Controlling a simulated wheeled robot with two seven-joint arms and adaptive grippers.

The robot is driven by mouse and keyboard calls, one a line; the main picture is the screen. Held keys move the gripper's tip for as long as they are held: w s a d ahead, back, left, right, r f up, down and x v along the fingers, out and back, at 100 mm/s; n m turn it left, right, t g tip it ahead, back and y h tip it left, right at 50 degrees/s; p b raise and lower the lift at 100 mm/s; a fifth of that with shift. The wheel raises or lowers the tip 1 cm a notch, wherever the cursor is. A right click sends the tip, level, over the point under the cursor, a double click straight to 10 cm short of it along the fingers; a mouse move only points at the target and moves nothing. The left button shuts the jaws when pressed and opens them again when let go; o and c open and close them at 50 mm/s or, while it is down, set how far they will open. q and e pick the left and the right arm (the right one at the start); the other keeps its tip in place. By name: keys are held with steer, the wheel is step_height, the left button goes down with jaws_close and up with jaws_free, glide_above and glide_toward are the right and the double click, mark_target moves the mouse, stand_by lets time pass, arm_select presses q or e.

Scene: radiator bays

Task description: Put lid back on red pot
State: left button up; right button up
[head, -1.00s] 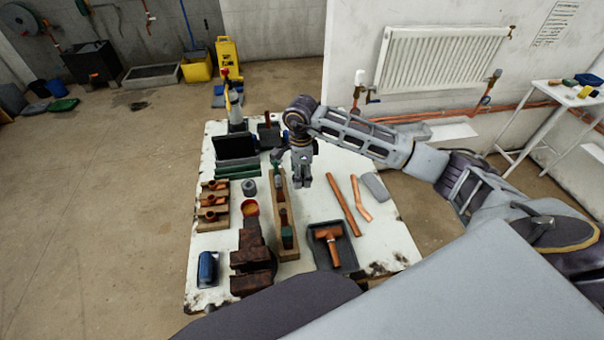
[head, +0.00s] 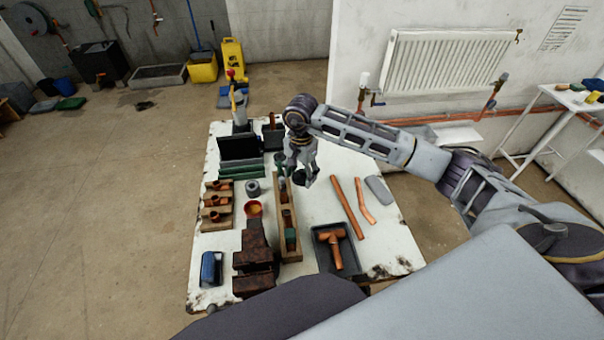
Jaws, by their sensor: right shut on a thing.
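The red pot (head: 254,209) stands open on the white workbench (head: 316,233), with an orange-yellow inside showing. It sits between the grey roll and the rusty vice, left of the long wooden rack. My right gripper (head: 303,176) is above the bench, to the right of and farther back than the pot. It is shut on a small dark round thing, which looks like the lid (head: 299,179); the fingers partly hide it. The lid is apart from the pot. My left gripper is not in view.
The long wooden rack (head: 289,245) stands between pot and gripper. A rusty vice (head: 256,262) is just in front of the pot, a grey roll (head: 252,188) behind it. Copper pipes (head: 347,207) and a black tray (head: 326,257) lie to the right.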

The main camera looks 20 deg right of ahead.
steer(key=n, duration=0.6)
steer(key=shift+w+a+r, duration=0.15)
steer(key=shift+a+r, duration=0.15)
steer(key=n, duration=0.4)
steer(key=shift+w+a+r+n, duration=0.1)
steer(key=shift+a+r+n, duration=0.1)
steer(key=shift+a+n, duration=0.1)
steer(key=shift+r+n, duration=0.1)
steer(key=shift+n, duration=0.5)
